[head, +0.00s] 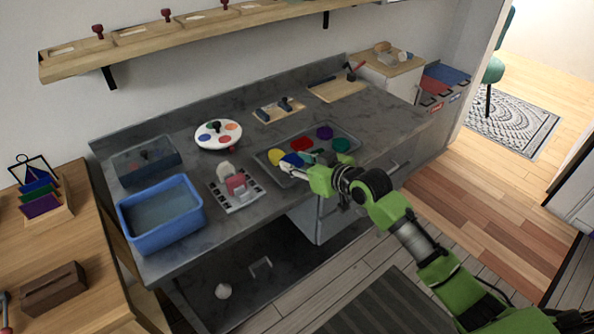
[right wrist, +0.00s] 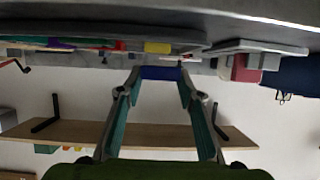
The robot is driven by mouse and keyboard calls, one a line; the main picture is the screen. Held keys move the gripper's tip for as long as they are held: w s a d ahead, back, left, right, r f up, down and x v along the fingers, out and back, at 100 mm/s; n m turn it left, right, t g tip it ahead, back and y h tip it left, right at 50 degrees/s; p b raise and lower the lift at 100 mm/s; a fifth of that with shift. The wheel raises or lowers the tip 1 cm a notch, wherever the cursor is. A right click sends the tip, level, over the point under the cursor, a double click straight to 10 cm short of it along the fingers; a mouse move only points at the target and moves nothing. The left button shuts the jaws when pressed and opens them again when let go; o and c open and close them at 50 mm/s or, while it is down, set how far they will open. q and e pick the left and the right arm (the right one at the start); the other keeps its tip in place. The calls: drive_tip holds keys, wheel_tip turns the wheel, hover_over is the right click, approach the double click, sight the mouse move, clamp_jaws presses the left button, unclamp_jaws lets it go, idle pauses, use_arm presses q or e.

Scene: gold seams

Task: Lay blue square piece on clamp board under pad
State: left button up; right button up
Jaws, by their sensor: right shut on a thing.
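My right gripper (head: 287,167) is over the left front part of the grey tray. It is shut on the blue square piece (head: 292,159), partly hidden by the fingers. The right wrist view shows the blue piece (right wrist: 161,73) between the fingertips. The clamp board (head: 245,199), pale with dark slots along its edges, lies on the counter left of the gripper. A pinkish-red pad (head: 236,184) and a light grey block stand on it. The pad (right wrist: 246,68) also shows in the wrist view, apart from the blue piece. My left gripper is not in view.
The grey tray (head: 357,152) holds yellow, red, purple and green pieces. A blue basin (head: 161,238) stands left of the clamp board. A white palette (head: 227,146) and a wooden board with dark tools (head: 278,110) lie behind.

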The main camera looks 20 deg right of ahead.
drive_tip(key=f, duration=0.1)
drive_tip(key=w+f+p, duration=0.1)
drive_tip(key=f, duration=0.1)
drive_tip(key=shift+d, duration=0.1)
drive_tip(key=shift+s+f, duration=0.1)
drive_tip(key=shift+f, duration=0.2)
drive_tip(key=shift+f, duration=0.2)
drive_tip(key=o, duration=1.1)
drive_tip(key=shift+o, duration=0.2)
drive_tip(key=shift+f+b, duration=0.2)
drive_tip(key=shift+b, duration=0.45)
drive_tip(key=v, duration=1.4)
drive_tip(key=shift+r, duration=0.25)
